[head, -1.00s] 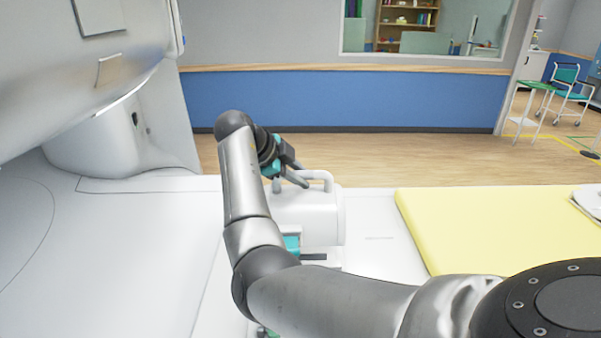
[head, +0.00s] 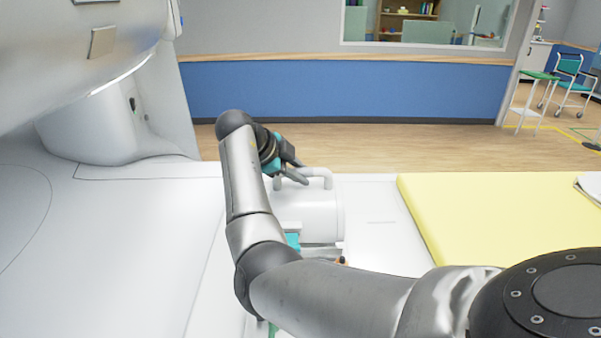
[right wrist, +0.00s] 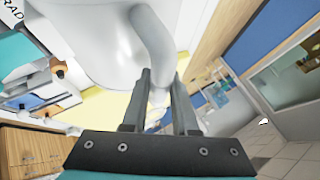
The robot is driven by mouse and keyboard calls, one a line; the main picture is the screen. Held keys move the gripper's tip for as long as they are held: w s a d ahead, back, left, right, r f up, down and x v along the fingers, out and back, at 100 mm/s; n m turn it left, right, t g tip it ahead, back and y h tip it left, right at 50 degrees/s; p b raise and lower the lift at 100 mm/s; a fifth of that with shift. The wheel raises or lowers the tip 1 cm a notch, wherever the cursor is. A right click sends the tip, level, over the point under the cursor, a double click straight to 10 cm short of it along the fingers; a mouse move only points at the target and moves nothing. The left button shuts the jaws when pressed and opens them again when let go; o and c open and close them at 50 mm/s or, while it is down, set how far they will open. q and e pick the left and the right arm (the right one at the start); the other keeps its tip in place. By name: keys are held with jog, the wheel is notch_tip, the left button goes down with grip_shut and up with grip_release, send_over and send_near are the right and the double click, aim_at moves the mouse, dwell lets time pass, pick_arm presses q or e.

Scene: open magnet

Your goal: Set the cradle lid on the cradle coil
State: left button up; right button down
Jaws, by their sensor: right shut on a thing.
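The cradle lid (head: 308,217) is a white, rounded shell with a loop handle (head: 318,173) on top, seen in the head view left of the yellow pad. My right gripper (head: 297,175) is shut on this handle. In the right wrist view the white handle (right wrist: 155,45) runs between the two dark fingers of my right gripper (right wrist: 162,72), with the white shell (right wrist: 90,35) behind it. A teal part (head: 293,241) shows at the lid's lower left, partly behind my arm. I cannot clearly make out the cradle coil or whether the lid touches it. My left gripper is out of view.
The white scanner housing (head: 85,85) rises at the left. A yellow pad (head: 480,215) lies on the white table to the right. A small orange-tipped knob (head: 341,260) shows below the lid; a similar one shows in the right wrist view (right wrist: 58,70).

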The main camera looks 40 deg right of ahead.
jog(key=shift+f+b, duration=0.6)
jog(key=shift+f, duration=0.2)
jog(key=c, duration=0.8)
grip_release()
jog(key=shift+o, duration=1)
jog(key=shift+f, duration=0.15)
jog(key=v, duration=1.5)
jog(key=shift+r, duration=0.25)
jog(key=shift+s+r, duration=0.1)
jog(key=shift+s, duration=0.05)
